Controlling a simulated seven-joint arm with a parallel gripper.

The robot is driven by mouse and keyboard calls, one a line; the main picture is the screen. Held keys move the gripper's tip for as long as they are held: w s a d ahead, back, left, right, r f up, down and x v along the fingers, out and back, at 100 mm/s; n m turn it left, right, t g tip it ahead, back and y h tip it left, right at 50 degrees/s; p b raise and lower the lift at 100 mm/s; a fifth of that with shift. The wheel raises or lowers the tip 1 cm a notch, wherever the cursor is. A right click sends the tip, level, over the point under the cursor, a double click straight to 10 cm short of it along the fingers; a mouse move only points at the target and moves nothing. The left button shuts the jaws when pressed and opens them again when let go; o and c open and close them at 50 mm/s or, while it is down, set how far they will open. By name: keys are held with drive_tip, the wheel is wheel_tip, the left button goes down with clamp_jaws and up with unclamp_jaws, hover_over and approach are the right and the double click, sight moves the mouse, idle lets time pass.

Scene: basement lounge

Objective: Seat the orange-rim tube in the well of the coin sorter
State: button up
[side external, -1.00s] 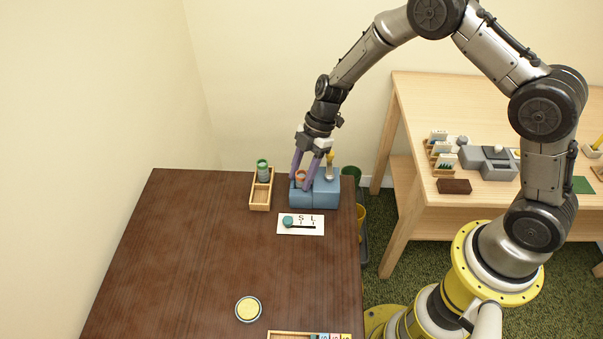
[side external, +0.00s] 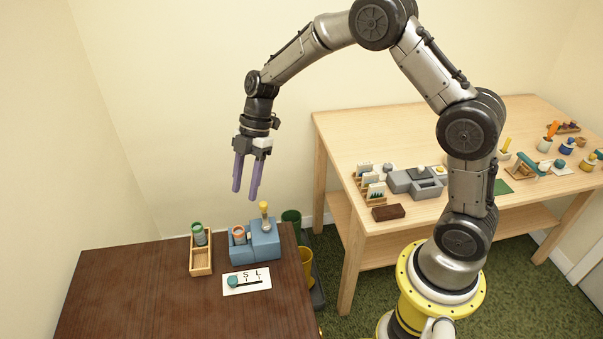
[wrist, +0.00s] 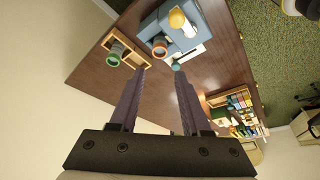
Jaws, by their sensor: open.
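The orange-rim tube (side external: 238,233) stands in the well on the left part of the blue coin sorter (side external: 266,247). Only its upper part shows, and it looks upright. In the wrist view the space between the fingers (wrist: 160,78) holds nothing. How deep the tube sits is hidden by the sorter's walls.
A wooden tray (side external: 201,264) with a green-rim tube (side external: 199,234) stands left of the sorter. A yellow-topped lever (side external: 264,210) rises from the sorter. A white S/L card (side external: 246,281) lies in front. A light wood table (side external: 400,140) stands at the right.

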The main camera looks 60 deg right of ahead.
drive_tip(key=s+d+r+m+t+h, duration=0.2)
drive_tip(key=s+r+m, duration=0.4)
drive_tip(key=s+r, duration=0.25)
drive_tip(key=s+d+r+m+t+h, duration=0.1)
drive_tip(key=s+r+m+t, duration=0.1)
drive_tip(key=s+r+m, duration=0.65)
drive_tip(key=s+d+m, duration=0.1)
drive_tip(key=s, duration=0.4)
drive_tip(key=s+d+f+m+t+h, duration=0.1)
drive_tip(key=s+m, duration=0.1)
drive_tip(key=s, duration=0.3)
drive_tip(key=shift+s+d+f+t, duration=0.25)
drive_tip(key=shift+s+f+t, duration=0.05)
